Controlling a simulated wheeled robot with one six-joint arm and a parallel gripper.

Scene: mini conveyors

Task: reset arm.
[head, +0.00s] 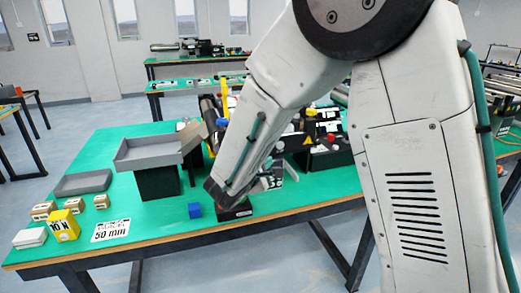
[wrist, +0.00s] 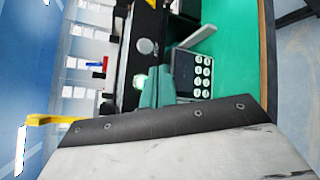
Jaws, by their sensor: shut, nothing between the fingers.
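My gripper (wrist: 160,80) shows in the wrist view as a short teal piece beyond a dark bolted edge. It is shut with nothing between its fingers. In the head view it is mostly hidden behind my arm.
A grey tray on a dark stand (head: 150,160), a flat grey tray (head: 83,182), a yellow box (head: 64,225) and small cartons stand left. A keypad box (wrist: 193,75) and conveyor equipment are close to my gripper.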

